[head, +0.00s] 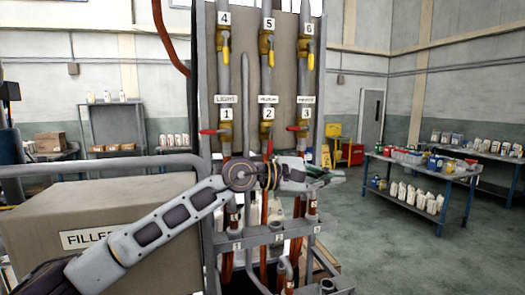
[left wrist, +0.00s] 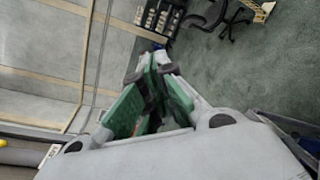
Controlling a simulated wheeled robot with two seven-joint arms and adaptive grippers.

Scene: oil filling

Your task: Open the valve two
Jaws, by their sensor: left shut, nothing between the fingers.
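Valve two (head: 267,128) is the brass valve under the number 2 label on the middle pipe of the panel. My left arm comes in from the left and crosses in front of the pipes below the lower valves. My left gripper (head: 330,180) is to the right of and below valve two, apart from it, pointing right. In the left wrist view, its green-padded fingers (left wrist: 152,72) are shut with nothing between them. The valve is not seen there. My right gripper is not in view.
Valve one (head: 212,131) and valve three (head: 301,129) have red handles turned sideways, flanking valve two. Upper valves with yellow handles hang above. A grey box (head: 110,190) marked as a filler stands left. A table (head: 425,170) with bottles is at the right, with open floor before it.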

